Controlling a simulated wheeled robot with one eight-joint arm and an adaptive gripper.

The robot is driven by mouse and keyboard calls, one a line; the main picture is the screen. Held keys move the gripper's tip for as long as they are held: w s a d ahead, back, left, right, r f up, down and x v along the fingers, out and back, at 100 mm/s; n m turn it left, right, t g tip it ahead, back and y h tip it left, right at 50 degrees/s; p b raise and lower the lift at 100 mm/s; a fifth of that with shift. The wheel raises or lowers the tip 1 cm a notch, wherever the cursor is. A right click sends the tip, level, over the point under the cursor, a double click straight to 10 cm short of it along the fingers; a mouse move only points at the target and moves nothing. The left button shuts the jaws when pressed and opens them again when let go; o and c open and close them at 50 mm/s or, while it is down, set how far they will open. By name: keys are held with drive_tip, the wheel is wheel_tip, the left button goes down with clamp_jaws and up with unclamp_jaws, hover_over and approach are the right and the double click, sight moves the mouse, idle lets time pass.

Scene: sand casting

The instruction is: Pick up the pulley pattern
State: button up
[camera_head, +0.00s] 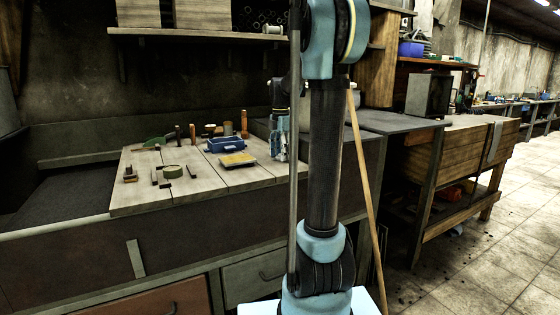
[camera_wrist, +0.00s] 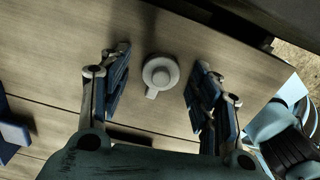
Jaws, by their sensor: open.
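A small pale grey round piece with a raised centre and a short stub on one side, apparently the pulley pattern (camera_wrist: 161,71), lies on the wooden boards in the wrist view. My gripper (camera_wrist: 160,82) is open, with one finger on each side of the piece and a gap between each finger and it. I cannot tell how high the fingertips are above the boards. In the head view my gripper (camera_head: 280,148) points down at the right end of the boards, and I cannot make out the piece there.
A shelf (camera_head: 200,31) hangs above. The front of the boards is clear.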

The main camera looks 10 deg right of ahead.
drive_tip(key=c, duration=1.2)
drive_tip(key=shift+r, duration=0.1)
